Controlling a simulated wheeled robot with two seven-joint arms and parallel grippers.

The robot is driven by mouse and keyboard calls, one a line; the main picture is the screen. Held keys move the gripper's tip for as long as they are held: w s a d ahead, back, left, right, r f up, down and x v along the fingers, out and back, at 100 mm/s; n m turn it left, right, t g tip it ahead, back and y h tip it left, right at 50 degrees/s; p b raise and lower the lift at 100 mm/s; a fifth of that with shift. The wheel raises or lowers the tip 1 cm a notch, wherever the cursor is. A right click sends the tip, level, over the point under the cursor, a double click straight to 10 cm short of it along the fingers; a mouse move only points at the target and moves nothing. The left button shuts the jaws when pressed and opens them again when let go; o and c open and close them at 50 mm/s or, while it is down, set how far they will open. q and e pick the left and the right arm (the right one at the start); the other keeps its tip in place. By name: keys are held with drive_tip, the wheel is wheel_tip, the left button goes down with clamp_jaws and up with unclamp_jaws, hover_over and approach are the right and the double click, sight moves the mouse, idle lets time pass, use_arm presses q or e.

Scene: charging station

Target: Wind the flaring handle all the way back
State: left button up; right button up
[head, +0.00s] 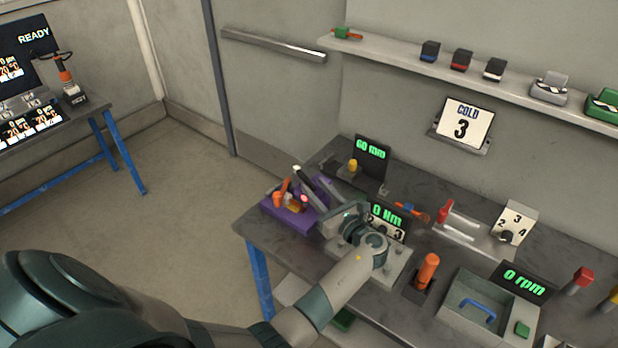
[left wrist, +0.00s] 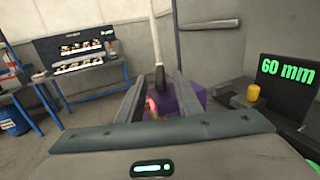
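A purple flaring tool (head: 285,216) sits at the bench's left end. It has an orange handle (head: 281,194) and a glowing red spot (head: 304,198). It is partly hidden by my left gripper (head: 312,180), whose fingers stand apart over it. In the left wrist view the fingers of my left gripper (left wrist: 157,92) are also spread. A dark upright piece (left wrist: 160,78) and a reddish-orange part (left wrist: 152,106) show between them, with purple body (left wrist: 190,98) beyond the right finger. I see no grip on the handle. My right gripper is out of view.
A 60 mm display (head: 371,152) with a yellow knob (head: 352,165) stands behind. A 0 Nm display (head: 388,218) is close to my left wrist. An orange lever (head: 428,270) and a grey bin (head: 485,305) stand right. Open floor lies left of the bench.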

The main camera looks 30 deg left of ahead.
use_arm(q)
drive_tip(key=p+v, duration=0.2)
drive_tip(key=v, duration=0.8)
drive_tip(key=shift+d, duration=0.35)
drive_tip(key=shift+s+r, duration=0.1)
